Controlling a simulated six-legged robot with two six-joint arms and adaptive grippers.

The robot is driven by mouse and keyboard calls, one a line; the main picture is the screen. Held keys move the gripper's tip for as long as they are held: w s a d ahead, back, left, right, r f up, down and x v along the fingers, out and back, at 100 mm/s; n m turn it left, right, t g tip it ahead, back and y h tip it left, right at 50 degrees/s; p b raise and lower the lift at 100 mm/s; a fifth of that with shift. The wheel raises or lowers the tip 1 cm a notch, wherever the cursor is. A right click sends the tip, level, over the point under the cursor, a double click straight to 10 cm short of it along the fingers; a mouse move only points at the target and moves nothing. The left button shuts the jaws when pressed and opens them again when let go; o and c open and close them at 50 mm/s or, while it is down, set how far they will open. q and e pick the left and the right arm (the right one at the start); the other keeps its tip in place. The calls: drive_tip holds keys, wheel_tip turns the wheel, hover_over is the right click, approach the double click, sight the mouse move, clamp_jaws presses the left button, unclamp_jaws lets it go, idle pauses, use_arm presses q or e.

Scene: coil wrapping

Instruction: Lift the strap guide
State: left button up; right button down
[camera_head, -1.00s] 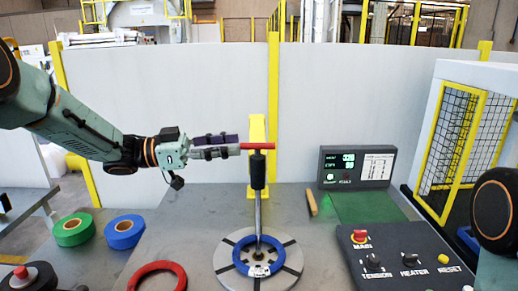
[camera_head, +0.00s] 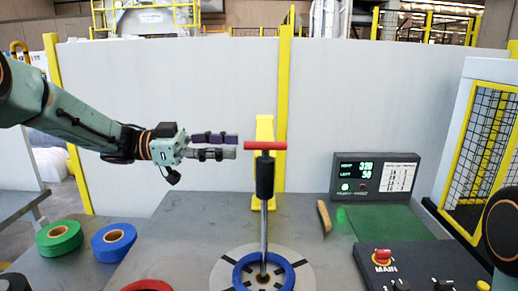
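A T-shaped tool with a red crossbar (camera_head: 265,145), a black grip (camera_head: 265,178) and a metal rod (camera_head: 264,225) stands upright in the middle; it looks like the strap guide. Its foot is inside a blue ring (camera_head: 243,275) on a grey round plate (camera_head: 303,275). My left gripper (camera_head: 238,146) points right, level with the crossbar. Its purple and grey fingers are parallel with a narrow gap between them, and nothing shows in the gap. The fingertips end just short of the crossbar's left end in the picture. My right gripper is out of view.
Green (camera_head: 58,237) and blue (camera_head: 113,242) tape rolls lie at left, with a red ring (camera_head: 148,286) at the bottom edge. A yellow post (camera_head: 264,125) stands behind the tool. A display (camera_head: 375,177) and a control panel (camera_head: 425,265) are at right.

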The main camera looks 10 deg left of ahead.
sight(261, 145)
use_arm(q)
drive_tip(key=x, duration=0.2)
drive_tip(key=s+x, duration=0.1)
drive_tip(key=x, duration=0.3)
drive_tip(key=shift+s+d+r, duration=0.1)
drive_tip(key=shift+d+r, duration=0.2)
drive_tip(key=shift+d, duration=0.2)
drive_tip(key=shift+w+d+f, duration=0.15)
drive_tip(key=shift+w+f, duration=0.05)
drive_tip(key=shift+w, duration=0.25)
drive_tip(key=shift+s+d+r, duration=0.2)
drive_tip(key=shift+s+d, duration=0.05)
drive_tip(key=shift+d, duration=0.25)
drive_tip(key=shift+c, duration=0.7)
drive_tip(key=shift+w+a+f, duration=0.15)
drive_tip(key=shift+w+a, duration=0.1)
drive_tip(key=shift+a, duration=0.1)
drive_tip(key=c, duration=0.5)
drive_tip(key=shift+s, duration=0.1)
clamp_jaws()
drive_tip(key=shift+d, duration=0.1)
